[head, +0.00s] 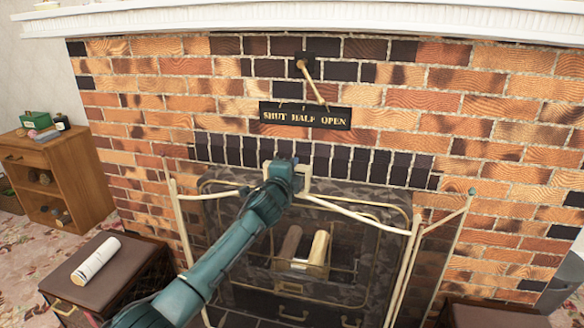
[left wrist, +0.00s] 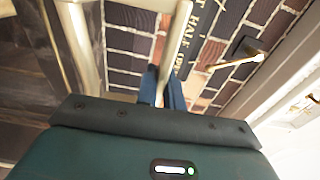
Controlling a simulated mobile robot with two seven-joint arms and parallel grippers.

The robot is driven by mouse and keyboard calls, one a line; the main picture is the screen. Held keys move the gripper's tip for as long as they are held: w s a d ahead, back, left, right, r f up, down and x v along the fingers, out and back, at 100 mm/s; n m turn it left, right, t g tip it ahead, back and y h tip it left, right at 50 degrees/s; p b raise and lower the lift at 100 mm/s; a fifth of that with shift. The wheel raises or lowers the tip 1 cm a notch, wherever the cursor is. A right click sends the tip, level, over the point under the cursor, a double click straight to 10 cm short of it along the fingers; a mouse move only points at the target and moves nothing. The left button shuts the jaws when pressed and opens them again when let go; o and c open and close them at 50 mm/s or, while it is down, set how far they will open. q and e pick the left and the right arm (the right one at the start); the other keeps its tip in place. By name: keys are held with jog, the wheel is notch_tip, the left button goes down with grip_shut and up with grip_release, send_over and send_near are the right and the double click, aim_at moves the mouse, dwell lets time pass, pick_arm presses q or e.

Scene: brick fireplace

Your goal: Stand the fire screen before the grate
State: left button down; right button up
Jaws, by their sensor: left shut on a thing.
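The fire screen (head: 412,250) is a brass-framed, see-through screen with side panels angled at left and right. It is upright in front of the fireplace opening, and its lower edge is out of view or hidden, so I cannot tell whether it touches the hearth. My left gripper (head: 286,168) is shut on the handle at the middle of its top rail. In the left wrist view the blue fingers (left wrist: 164,90) close around the pale handle bar (left wrist: 177,45). The grate is mostly behind the screen; pale logs (head: 318,250) show through it. My right gripper is not in view.
The brick wall (head: 400,120) rises close behind, with a damper lever (head: 312,82) and a "SHUT HALF OPEN" plate (head: 305,115). A brown box (head: 125,268) bearing a white cylinder (head: 96,259) stands at left. A wooden cabinet (head: 85,178) stands farther left.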

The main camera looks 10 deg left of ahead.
pick_arm(q)
jog(key=shift+d+r, duration=0.1)
jog(key=shift+r, duration=0.4)
jog(key=c, duration=1.5)
grip_release()
jog(key=shift+o, duration=0.9)
jog(key=shift+s+f, duration=0.1)
jog(key=shift+f, duration=0.6)
jog(key=shift+o, duration=1)
jog(key=shift+r, duration=0.15)
jog(key=shift+r, duration=0.15)
